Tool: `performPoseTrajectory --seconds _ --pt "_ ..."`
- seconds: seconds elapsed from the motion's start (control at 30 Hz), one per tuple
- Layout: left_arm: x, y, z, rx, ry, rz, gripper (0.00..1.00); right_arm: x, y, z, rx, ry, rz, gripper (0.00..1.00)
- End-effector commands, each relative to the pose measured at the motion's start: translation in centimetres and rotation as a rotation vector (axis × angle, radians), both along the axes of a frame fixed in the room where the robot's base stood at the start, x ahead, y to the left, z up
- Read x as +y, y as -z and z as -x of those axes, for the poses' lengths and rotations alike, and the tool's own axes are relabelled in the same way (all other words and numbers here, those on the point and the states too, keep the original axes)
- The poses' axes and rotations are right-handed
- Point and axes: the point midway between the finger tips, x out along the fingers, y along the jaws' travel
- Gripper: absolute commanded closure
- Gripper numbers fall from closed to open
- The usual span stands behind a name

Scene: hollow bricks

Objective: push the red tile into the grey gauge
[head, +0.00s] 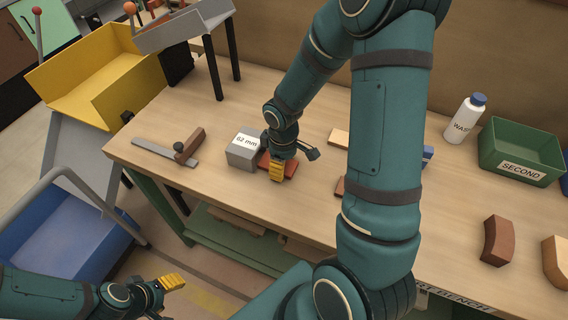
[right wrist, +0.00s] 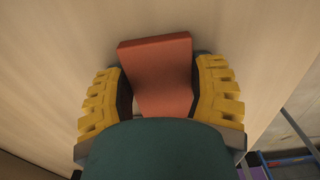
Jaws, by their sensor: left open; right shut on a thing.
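The red tile (head: 291,169) lies low over the wooden bench, just right of the grey gauge (head: 241,156), a block labelled "62 mm". My right gripper (head: 277,172) is shut on the tile and partly hides it in the head view. In the right wrist view the tile (right wrist: 160,75) sits between the yellow fingers of the right gripper (right wrist: 161,92), its far end sticking out beyond them. I cannot tell whether the tile touches the gauge. My left gripper (head: 170,284) is open and empty, away from the bench at the lower left.
A metal square with a wooden handle (head: 189,146) lies left of the gauge. A water bottle (head: 464,119), a green "SECOND" bin (head: 519,154) and a brown curved brick (head: 497,240) stand to the right. Yellow (head: 88,70) and blue (head: 75,240) bins are left of the bench.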

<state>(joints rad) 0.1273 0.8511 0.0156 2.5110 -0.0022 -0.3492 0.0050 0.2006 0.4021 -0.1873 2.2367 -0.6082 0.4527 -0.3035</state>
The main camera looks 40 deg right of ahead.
Motion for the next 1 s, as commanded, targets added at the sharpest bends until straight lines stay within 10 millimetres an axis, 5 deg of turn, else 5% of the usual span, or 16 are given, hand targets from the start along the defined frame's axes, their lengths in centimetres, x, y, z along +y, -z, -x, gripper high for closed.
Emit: performPoseTrajectory --seconds 1.0 --pt "0.0 0.2 0.0 0.0 0.0 0.0 0.41 0.8 0.2 -1.5 0.0 -0.002 -0.001 0.82"
